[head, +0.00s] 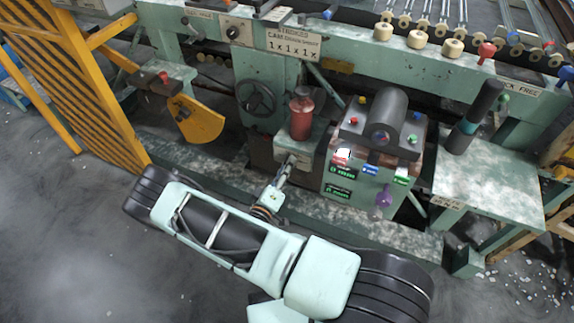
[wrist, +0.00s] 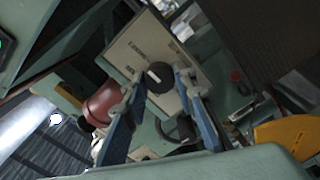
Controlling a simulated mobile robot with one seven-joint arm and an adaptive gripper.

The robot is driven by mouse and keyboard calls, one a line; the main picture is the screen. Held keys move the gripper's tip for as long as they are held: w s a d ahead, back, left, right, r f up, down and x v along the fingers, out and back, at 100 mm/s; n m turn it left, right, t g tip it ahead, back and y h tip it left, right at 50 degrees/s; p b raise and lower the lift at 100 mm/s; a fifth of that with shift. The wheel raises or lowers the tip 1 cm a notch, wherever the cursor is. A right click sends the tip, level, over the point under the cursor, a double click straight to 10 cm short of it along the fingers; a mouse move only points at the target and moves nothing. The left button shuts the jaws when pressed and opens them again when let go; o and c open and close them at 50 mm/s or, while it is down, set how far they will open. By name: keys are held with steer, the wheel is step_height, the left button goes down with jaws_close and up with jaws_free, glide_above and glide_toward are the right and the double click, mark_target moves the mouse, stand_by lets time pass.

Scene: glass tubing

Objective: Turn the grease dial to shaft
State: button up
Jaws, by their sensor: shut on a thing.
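The grease dial (wrist: 160,78) is a round black knob with a short white mark. It sits on a cream plate (wrist: 148,42) with small lettering too blurred to read. My gripper (wrist: 160,80) has its two blue-grey fingers on either side of the knob, closed on it. In the head view, my gripper (head: 286,168) reaches the front of the green box under a red bottle (head: 301,118). The dial itself is hidden there by my gripper.
A control box (head: 372,148) with coloured buttons stands right of my gripper, with a purple knob low on its front. A handwheel (head: 256,98) is behind to the left. A yellow guard (head: 196,120) and a green side table (head: 487,180) flank the area.

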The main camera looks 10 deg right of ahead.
steer(key=shift+m, duration=0.4)
steer(key=o, duration=1.2)
steer(key=shift+c, duration=0.2)
steer(key=shift+a, duration=0.1)
steer(key=v, duration=1.2)
